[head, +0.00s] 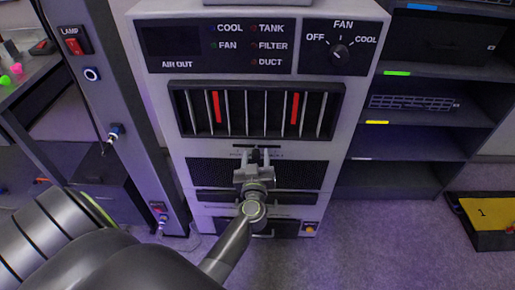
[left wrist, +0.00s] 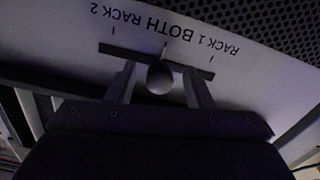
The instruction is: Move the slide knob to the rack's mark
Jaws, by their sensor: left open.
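The slide knob (left wrist: 160,77) is a round grey ball on a dark horizontal slot (left wrist: 118,50) in the white cabinet front. It sits near the middle of the slot, by the BOTH mark. The left wrist view shows the lettering upside down, with RACK 2 (left wrist: 108,14) and RACK 1 (left wrist: 221,44) at either side. My left gripper (left wrist: 161,88) is open, with one finger on each side of the knob and a gap to both. In the head view my left gripper (head: 256,157) covers the knob and part of the lettering. My right gripper is not in view.
Above the slot are a vent (head: 258,110) with two red strips and a FAN dial (head: 339,51). A perforated dark panel (head: 305,173) lies just below. A grey post (head: 128,120) with a LAMP switch (head: 75,40) stands left, and shelves (head: 428,125) stand right.

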